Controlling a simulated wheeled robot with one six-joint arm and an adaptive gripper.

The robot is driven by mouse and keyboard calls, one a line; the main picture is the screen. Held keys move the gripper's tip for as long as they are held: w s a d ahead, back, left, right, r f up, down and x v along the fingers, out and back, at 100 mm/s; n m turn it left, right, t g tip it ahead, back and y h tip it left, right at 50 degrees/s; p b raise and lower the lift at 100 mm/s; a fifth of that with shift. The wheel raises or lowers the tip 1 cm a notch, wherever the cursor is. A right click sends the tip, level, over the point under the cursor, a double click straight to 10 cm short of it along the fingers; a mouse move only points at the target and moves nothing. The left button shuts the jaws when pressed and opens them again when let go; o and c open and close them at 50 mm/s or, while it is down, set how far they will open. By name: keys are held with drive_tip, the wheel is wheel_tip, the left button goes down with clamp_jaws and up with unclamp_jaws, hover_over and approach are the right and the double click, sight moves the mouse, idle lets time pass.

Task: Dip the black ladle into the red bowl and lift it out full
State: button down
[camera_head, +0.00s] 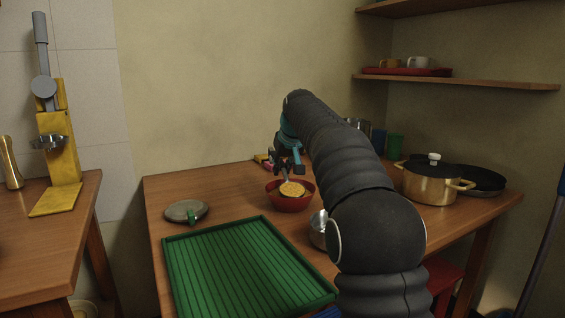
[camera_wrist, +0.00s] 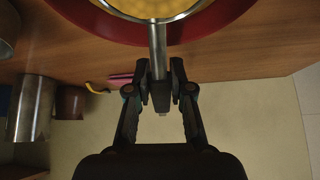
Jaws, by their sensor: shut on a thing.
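The ladle's grey handle (camera_wrist: 157,48) is held between the fingertips of my gripper (camera_wrist: 160,92), with its dark end sticking out past them in the wrist view. Its round head, filled with yellow content (camera_head: 291,188), is at the mouth of the red bowl (camera_head: 293,205). The red bowl's rim (camera_wrist: 232,18) surrounds the head in the wrist view, where the top of both is cut off. I cannot tell whether the head is clear of the bowl's contents. My gripper also shows in the head view (camera_head: 289,168), above the bowl.
A ribbed green tray (camera_head: 245,270) lies at the table's front. A grey lid (camera_head: 186,211) is left of the bowl. A shiny metal vessel (camera_head: 318,229) stands close to my arm. A brass pot (camera_head: 428,186) and black pan (camera_head: 482,180) stand right. A shelf (camera_head: 455,81) hangs above.

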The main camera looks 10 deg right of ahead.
sight(281, 162)
drive_tip(key=shift+w+r+g+p, duration=0.15)
drive_tip(key=shift+g+p, duration=0.25)
drive_tip(key=shift+p, duration=1.1)
drive_tip(key=shift+w+r+g+p, duration=0.2)
drive_tip(key=shift+g+p, duration=0.4)
drive_tip(key=shift+p, duration=0.35)
drive_tip(key=shift+w+a+r, duration=0.1)
drive_tip(key=shift+w+r, duration=0.1)
drive_tip(key=shift+r, duration=0.55)
drive_tip(key=shift+w+r, duration=0.15)
drive_tip(key=shift+r, duration=0.6)
drive_tip(key=shift+r+g, duration=0.1)
drive_tip(key=shift+g, duration=0.2)
drive_tip(key=shift+t+b, duration=0.5)
drive_tip(key=shift+b, duration=1.05)
drive_tip(key=shift+t+b, duration=0.4)
drive_tip(key=shift+b, duration=0.6)
drive_tip(key=shift+r+g+p, duration=0.1)
drive_tip(key=shift+g+p, duration=0.3)
drive_tip(key=shift+p, duration=1.4)
drive_tip(key=shift+g+p, duration=0.3)
drive_tip(key=shift+p, duration=0.2)
